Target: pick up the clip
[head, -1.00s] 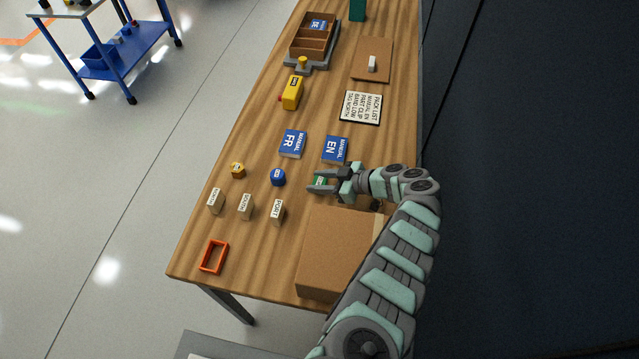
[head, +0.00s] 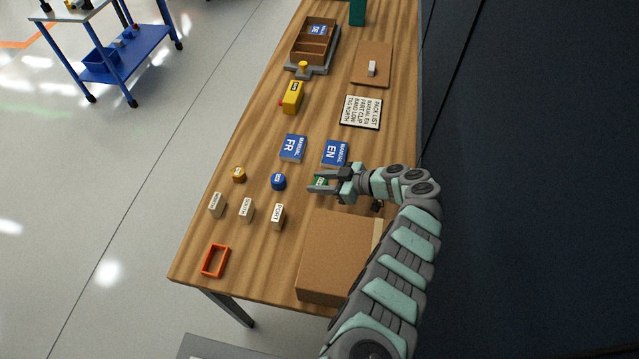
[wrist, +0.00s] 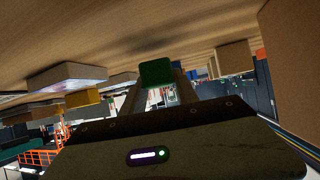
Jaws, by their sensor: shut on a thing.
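The clip (head: 320,182) is a small green piece at the right of the table, just below the EN manual and right of the blue round piece. My gripper (head: 314,181) is shut on it, with one finger on each side. In the wrist view the green clip (wrist: 157,73) sits between the fingertips, close to the wood surface. Most of its label is hidden by the fingers. I cannot tell whether it still touches the table.
A large cardboard box (head: 337,258) stands right below my gripper. The EN manual (head: 335,152), FR manual (head: 292,148), blue piece (head: 278,181) and several pale labelled blocks lie nearby. The pack list (head: 361,112) and divided tray (head: 315,44) are farther up.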

